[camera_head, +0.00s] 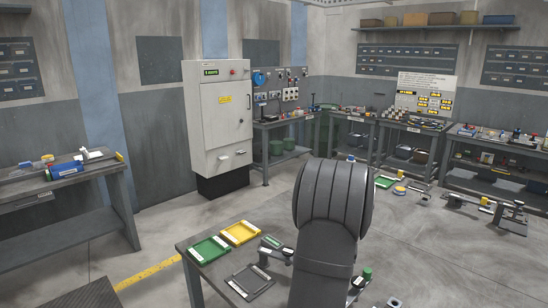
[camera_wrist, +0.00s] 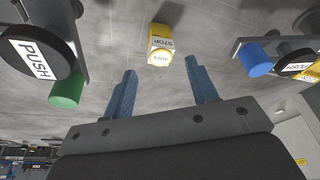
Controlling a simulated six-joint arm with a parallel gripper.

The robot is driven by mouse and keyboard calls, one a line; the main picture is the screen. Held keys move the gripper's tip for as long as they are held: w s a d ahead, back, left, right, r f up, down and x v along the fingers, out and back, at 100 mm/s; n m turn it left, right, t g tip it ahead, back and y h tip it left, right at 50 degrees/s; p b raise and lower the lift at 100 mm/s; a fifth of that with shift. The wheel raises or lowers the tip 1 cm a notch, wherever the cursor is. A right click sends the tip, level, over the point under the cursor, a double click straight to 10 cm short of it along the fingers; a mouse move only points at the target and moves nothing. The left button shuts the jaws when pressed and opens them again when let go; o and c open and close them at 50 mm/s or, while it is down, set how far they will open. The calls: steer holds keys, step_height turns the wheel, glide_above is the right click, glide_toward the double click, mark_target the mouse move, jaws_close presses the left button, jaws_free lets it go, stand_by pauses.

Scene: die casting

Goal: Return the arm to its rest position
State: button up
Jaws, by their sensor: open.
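In the wrist view my gripper (camera_wrist: 161,66) shows its two blue fingers well apart, with nothing held between them. A yellow block marked STOP (camera_wrist: 160,45) appears beyond the fingertips, near the middle of the gap; a grey floor-like surface lies behind it. My dark grey arm fills the lower centre of the head view and hides part of the front table. The gripper itself cannot be made out there.
The wrist view shows a green cylinder (camera_wrist: 68,90) and black PUSH disc (camera_wrist: 38,56) left, and a blue cylinder (camera_wrist: 255,60) right. On the front table are a green tray (camera_head: 192,252), a yellow tray (camera_head: 240,240) and a dark tray (camera_head: 268,287). A white cabinet (camera_head: 216,120) stands behind.

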steer(key=x, duration=0.5)
steer(key=shift+w+d+r, duration=0.1)
steer(key=shift+w+r, duration=0.05)
steer(key=shift+r, duration=2.8)
step_height(320, 180, down, 6)
steer(key=shift+f, duration=0.1)
steer(key=v, duration=1.3)
